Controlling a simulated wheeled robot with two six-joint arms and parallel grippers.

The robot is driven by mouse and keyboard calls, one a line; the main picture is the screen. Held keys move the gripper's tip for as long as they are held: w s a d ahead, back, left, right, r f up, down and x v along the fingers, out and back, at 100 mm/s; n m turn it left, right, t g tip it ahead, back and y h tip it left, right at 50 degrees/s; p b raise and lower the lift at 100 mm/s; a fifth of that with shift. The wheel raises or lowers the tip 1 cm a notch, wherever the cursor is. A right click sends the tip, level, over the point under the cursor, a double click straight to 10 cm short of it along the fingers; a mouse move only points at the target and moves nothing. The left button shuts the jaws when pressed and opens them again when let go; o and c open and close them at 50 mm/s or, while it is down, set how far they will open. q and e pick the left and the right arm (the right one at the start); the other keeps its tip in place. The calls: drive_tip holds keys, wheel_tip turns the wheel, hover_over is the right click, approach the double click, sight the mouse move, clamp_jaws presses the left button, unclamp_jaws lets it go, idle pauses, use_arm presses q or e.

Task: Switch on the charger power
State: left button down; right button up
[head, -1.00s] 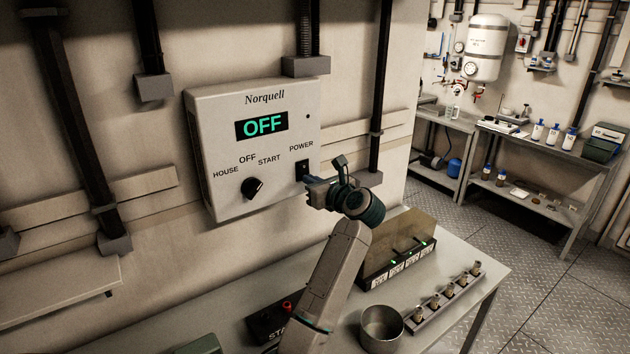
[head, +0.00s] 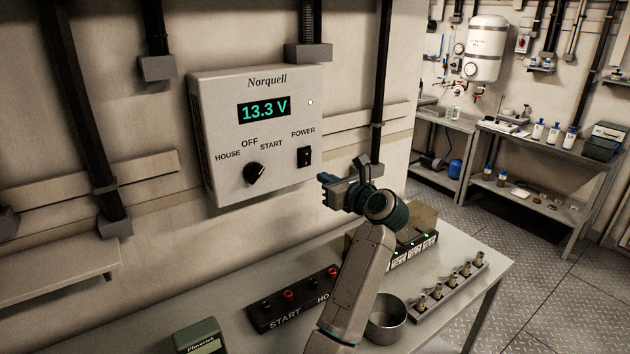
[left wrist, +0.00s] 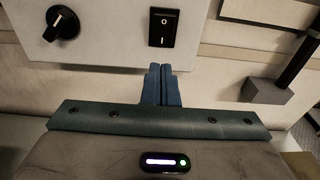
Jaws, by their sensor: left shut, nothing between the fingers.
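The Norquell charger (head: 225,125) is a pale box on the wall. Its display (head: 264,109) reads 13.3 V in green. A small indicator (head: 310,102) at its upper right is lit white. The black POWER rocker switch (head: 304,157) is at the lower right of its face; it also shows in the left wrist view (left wrist: 164,28), marked O above and I below. The black knob (head: 255,174) sits under HOUSE, OFF and START. My left gripper (head: 325,188) is shut and empty, below and right of the switch and apart from it. My right gripper is not in view.
Below, the bench holds a terminal block (head: 290,301) with red and black posts, a metal cup (head: 386,318), a rack (head: 447,289) of small parts, a box with green lights (head: 424,218) and a green case (head: 198,337). Floor is clear at right.

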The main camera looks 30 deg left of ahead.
use_arm(q)
drive_tip(key=f+b+v, duration=0.1)
drive_tip(key=b+v, duration=0.2)
drive_tip(key=v, duration=0.4)
drive_tip(key=shift+d+f, duration=0.35)
